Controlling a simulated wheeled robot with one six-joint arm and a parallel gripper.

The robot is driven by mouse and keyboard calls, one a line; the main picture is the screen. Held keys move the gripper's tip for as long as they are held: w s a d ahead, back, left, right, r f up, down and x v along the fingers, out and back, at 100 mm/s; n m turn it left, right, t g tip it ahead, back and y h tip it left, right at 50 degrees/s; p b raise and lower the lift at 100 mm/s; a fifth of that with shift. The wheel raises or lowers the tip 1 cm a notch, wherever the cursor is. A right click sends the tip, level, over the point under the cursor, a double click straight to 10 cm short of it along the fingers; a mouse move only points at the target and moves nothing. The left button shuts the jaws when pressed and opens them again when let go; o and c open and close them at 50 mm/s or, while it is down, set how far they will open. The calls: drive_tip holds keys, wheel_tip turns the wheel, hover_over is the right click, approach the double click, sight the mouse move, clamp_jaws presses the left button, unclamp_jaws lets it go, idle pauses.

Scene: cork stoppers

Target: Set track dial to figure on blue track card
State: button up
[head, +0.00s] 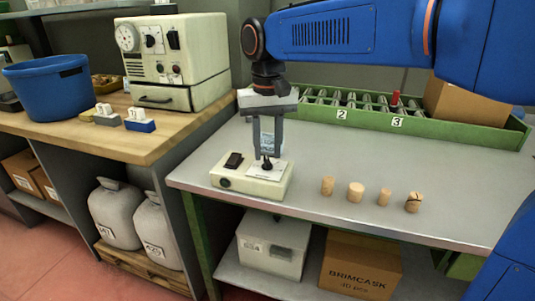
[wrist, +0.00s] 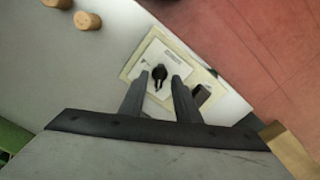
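A small cream box (head: 252,180) stands on the grey table, with a black dial knob (wrist: 159,73) on a pale plate on its top. My gripper (head: 267,155) points down over this box. In the wrist view its two fingers (wrist: 160,78) are apart, one on each side of the knob; I see no contact.
A black switch (head: 234,160) sits on the box's left end. Several corks (head: 355,192) stand to its right. A green trough (head: 390,115) lines the table's back. A cream machine (head: 170,60) and blue bucket (head: 47,90) stand on the wooden bench (head: 130,150).

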drive_tip(key=shift+f, duration=1)
clamp_jaws()
drive_tip(key=shift+n, duration=0.3)
drive_tip(key=n, duration=0.5)
drive_tip(key=shift+d, duration=0.1)
drive_tip(key=n, duration=0.6)
drive_tip(key=shift+w, duration=0.1)
drive_tip(key=shift+n, duration=0.3)
